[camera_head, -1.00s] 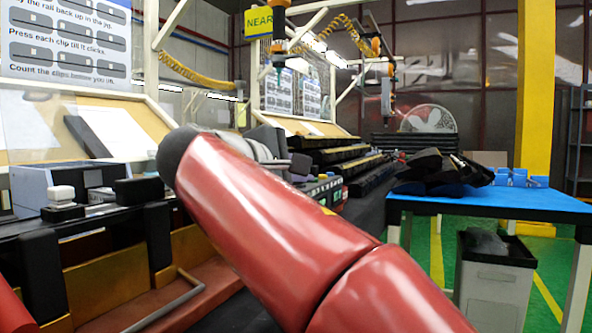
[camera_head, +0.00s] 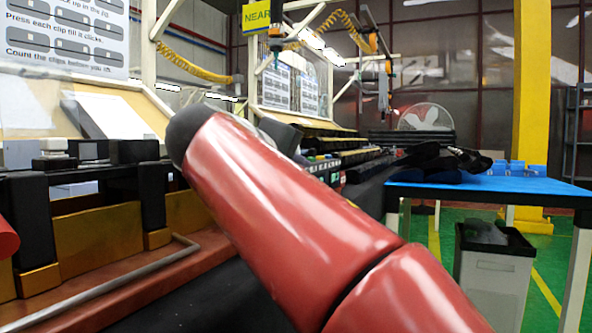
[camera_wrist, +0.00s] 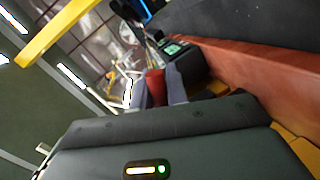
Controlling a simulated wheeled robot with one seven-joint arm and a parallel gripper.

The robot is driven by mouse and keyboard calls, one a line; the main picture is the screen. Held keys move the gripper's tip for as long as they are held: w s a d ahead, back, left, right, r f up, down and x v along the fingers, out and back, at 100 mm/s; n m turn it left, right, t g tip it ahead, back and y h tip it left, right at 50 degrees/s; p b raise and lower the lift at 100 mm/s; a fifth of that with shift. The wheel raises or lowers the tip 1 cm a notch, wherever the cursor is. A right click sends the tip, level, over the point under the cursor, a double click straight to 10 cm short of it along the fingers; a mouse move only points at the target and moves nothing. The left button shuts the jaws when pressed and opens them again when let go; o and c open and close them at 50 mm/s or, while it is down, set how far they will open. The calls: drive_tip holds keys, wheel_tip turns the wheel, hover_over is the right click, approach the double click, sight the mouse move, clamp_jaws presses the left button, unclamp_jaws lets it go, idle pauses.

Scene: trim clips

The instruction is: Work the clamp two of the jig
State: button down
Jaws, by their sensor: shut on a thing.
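In the wrist view, the two grey fingers of my gripper (camera_wrist: 158,87) stand beyond its dark body with a lit yellow and green light. They are closed on a red piece (camera_wrist: 155,86), apparently a clamp handle. What it joins to is hidden behind the gripper body. The jig's red-brown beam (camera_wrist: 245,82) runs just to the right, with yellow blocks beside it. In the head view, the jig (camera_head: 100,233) fills the lower left, with black uprights, brass-coloured blocks and a grey rod. My red arm hides my gripper there. I cannot tell which clamp is number two.
A blue-topped table (camera_head: 480,187) with dark parts and blue bins (camera_head: 520,168) stands at the right. An instruction board (camera_head: 65,35) hangs at left. A black box with a green display (camera_wrist: 178,48) shows beyond the fingers.

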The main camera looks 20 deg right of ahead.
drive_tip(key=shift+f, duration=0.1)
idle(0.3)
drive_tip(key=c, duration=1.4)
unclamp_jaws()
drive_tip(key=shift+a, duration=0.1)
drive_tip(key=p+v, duration=0.1)
drive_tip(key=v, duration=0.6)
drive_tip(key=shift+s+a, duration=0.2)
drive_tip(key=shift+a, duration=0.05)
drive_tip(key=shift+s+d, duration=0.1)
